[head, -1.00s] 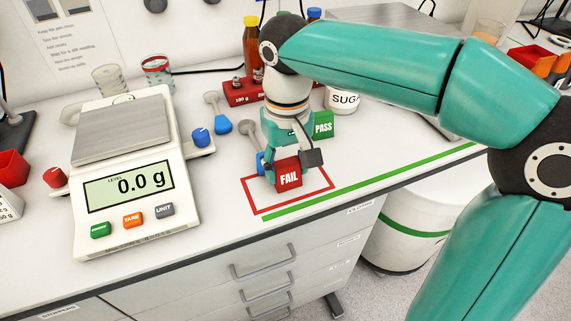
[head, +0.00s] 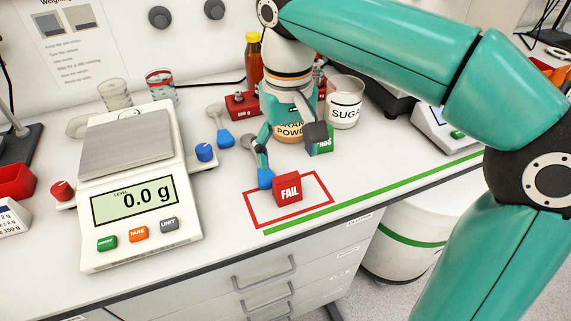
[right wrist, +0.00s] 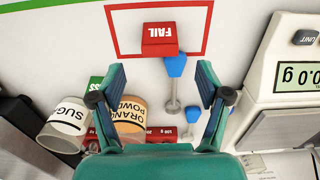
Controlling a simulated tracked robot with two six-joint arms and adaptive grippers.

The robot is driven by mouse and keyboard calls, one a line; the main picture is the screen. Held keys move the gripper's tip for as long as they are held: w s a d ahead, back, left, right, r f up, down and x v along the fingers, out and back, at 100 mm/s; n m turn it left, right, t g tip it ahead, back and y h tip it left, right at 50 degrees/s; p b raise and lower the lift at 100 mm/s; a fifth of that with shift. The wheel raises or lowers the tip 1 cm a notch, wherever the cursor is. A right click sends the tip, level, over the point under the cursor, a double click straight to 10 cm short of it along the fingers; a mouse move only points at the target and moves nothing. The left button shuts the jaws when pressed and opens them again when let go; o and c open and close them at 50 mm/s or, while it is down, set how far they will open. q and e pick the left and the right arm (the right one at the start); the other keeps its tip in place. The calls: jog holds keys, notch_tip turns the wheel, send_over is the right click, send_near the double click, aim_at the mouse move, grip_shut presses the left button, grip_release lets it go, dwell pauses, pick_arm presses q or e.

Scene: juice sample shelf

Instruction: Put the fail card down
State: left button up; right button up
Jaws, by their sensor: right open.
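The red fail card (head: 288,190) stands upright as a small block inside the red outlined rectangle (head: 311,213) on the bench. It also shows in the right wrist view (right wrist: 159,38), near the outline's edge. My right gripper (head: 290,157) is open and empty, just behind and above the card. In the right wrist view, its two fingers (right wrist: 159,88) are spread wide with the card beyond their tips, apart from both. The green pass card (head: 321,142) is partly hidden behind a finger. My left gripper is not in view.
A blue-ended spoon (head: 265,178) lies next to the card. The orange powder jar (head: 290,131), sugar jar (head: 344,103) and red weight block (head: 241,106) stand behind. The balance (head: 130,190) is at left. A green line (head: 350,205) runs along the bench's front.

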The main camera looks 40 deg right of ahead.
aim_at(288, 178)
jog(key=shift+r+p, duration=0.5)
jog(key=shift+r, duration=1.75)
